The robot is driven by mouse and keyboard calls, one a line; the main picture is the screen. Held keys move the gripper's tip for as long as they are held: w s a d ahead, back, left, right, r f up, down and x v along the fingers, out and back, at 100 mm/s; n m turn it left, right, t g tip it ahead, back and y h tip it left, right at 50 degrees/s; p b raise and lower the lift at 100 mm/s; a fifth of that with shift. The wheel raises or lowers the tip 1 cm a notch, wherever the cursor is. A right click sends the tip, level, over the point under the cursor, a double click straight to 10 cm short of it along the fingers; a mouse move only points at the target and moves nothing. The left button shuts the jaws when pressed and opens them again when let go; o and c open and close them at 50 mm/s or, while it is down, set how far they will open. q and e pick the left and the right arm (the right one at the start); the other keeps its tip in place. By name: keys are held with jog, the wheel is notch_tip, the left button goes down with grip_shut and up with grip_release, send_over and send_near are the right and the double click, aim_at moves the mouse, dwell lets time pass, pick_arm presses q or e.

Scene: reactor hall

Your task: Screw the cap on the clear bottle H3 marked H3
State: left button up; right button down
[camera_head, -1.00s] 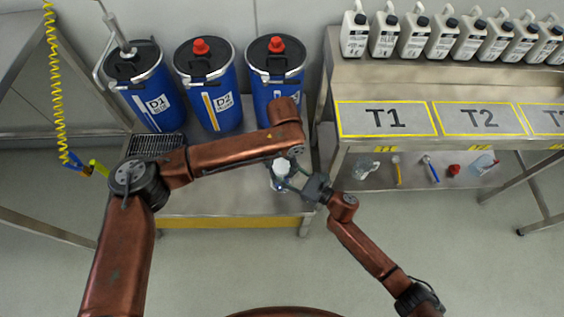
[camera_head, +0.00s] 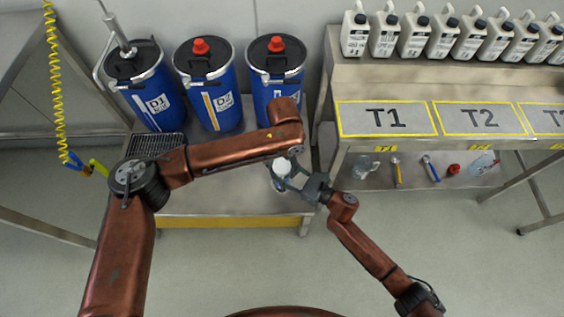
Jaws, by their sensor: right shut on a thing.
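A pale, whitish bottle top (camera_head: 283,166) shows just below the wrist of my left arm, over the steel bench. I cannot tell the cap from the bottle neck, and no H3 mark is legible. My right gripper (camera_head: 284,182) reaches in from the right and is shut around the bottle, which looks upright. My left arm's wrist is directly above the bottle and hides the left gripper and whatever it may hold.
Blue drums (camera_head: 222,105) stand at the back of the low steel bench (camera_head: 200,203). The right table (camera_head: 352,78) has several white jugs (camera_head: 415,38) and marked zones T1 (camera_head: 385,118) and T2 (camera_head: 478,118). Tools lie on its lower shelf. A yellow coiled hose (camera_head: 56,90) hangs left.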

jog(key=shift+s+d+f, duration=0.1)
jog(key=shift+f, duration=0.45)
pick_arm(q)
notch_tip(320, 180, up, 12)
jog(key=shift+s, duration=0.1)
pick_arm(e)
jog(key=shift+r, duration=0.15)
